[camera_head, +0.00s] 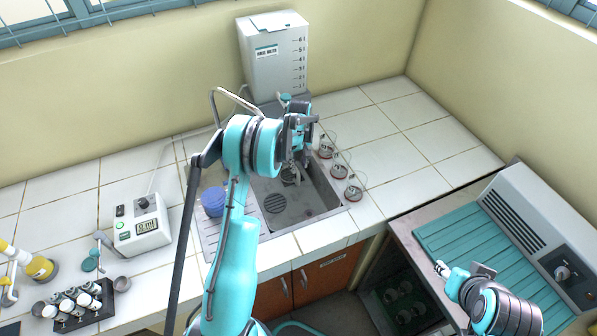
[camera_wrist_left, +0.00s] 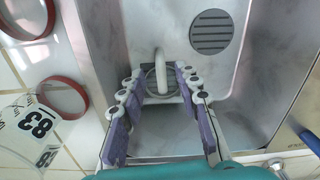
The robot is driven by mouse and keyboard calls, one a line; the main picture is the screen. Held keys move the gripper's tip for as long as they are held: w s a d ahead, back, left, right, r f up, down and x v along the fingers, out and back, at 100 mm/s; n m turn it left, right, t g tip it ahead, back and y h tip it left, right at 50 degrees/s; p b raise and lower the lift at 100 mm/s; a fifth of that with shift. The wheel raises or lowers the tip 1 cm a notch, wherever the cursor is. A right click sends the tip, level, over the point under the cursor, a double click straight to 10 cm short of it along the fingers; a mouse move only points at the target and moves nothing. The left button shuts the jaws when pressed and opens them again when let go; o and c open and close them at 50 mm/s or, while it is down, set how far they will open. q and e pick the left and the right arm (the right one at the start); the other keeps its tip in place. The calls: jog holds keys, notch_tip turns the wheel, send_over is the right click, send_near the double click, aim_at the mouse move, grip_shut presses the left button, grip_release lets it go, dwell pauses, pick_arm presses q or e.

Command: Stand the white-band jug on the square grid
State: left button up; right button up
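My left gripper (camera_head: 292,168) reaches down into the sink from above. In the left wrist view its purple-padded fingers (camera_wrist_left: 160,85) are apart, one on each side of a small round vessel with a pale upright handle (camera_wrist_left: 160,68). This vessel (camera_head: 290,176) seems to be the white-band jug, but its band is not clear. I cannot tell whether the fingers touch it. Three clear jugs with red bands (camera_head: 338,170) stand right of the sink. I cannot make out the square grid for certain. My right gripper (camera_head: 443,268) is at the lower right, its fingers too small to judge.
The sink (camera_head: 313,208) has a round drain (camera_head: 275,203). A blue tub (camera_head: 214,201) stands on the ribbed drainer at left. A white water tank (camera_head: 275,58) is behind. A teal ribbed surface (camera_head: 470,252) lies at right. The tiles at back right are clear.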

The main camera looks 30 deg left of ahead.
pick_arm(q)
notch_tip(320, 180, up, 4)
jog(key=shift+f, duration=0.2)
jog(key=s+d+r+m+t, duration=0.25)
jog(key=s+d+r, duration=0.2)
jog(key=r, duration=0.45)
jog(key=s+d+r+m+t, duration=0.1)
jog(key=s+d+r+m, duration=0.25)
jog(key=s+r, duration=0.4)
jog(key=s+d+r+m+t, duration=0.1)
jog(key=s+d+m+t, duration=0.1)
jog(key=s, duration=0.6)
jog(key=s+d+r+m+t, duration=0.2)
jog(key=s+d, duration=0.3)
jog(key=s, duration=0.4)
jog(key=shift+s+d+m, duration=0.25)
jog(key=shift+m, duration=0.65)
jog(key=shift+s+f, duration=0.1)
